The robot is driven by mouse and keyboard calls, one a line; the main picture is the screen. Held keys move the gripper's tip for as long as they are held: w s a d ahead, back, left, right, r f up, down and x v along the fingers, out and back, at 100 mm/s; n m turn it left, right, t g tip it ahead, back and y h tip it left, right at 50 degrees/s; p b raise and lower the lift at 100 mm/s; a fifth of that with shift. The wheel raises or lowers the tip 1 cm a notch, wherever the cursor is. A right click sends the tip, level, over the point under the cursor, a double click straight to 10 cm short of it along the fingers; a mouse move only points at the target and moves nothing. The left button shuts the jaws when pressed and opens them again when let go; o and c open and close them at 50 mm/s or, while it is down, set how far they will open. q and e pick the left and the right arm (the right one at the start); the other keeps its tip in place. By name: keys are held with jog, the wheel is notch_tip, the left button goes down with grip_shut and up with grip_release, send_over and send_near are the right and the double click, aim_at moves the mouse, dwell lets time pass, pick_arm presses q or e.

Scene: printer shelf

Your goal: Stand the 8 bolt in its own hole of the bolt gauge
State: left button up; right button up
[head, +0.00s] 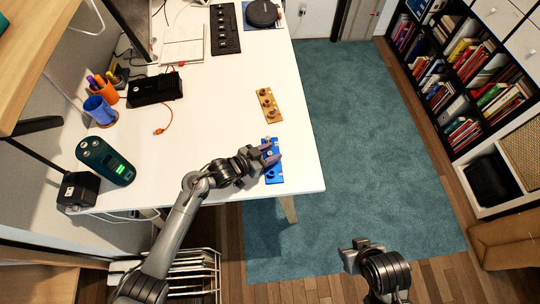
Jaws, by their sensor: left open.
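A blue block (274,177) lies near the table's right edge, partly covered by my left gripper (273,156). A few small pieces show on it, too small to identify. A brown block (272,113) with several dark round pieces on it lies a little farther back. I cannot read sizes, so I cannot tell which piece is the 8 bolt or which block is the gauge. My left gripper is open, over or beside the blue block; whether it touches a piece is unclear. My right gripper (357,246) is off the table, over the floor, its jaw state unclear.
The white table (220,110) is clear around the blocks. A green device (105,161), a blue cup (100,110), an orange pen holder (106,91) and a black box (155,90) stand at the left. An orange cable (165,122) lies mid-table.

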pick_arm(q)
jog(key=shift+c, duration=0.4)
grip_shut()
jog(key=shift+r, duration=0.1)
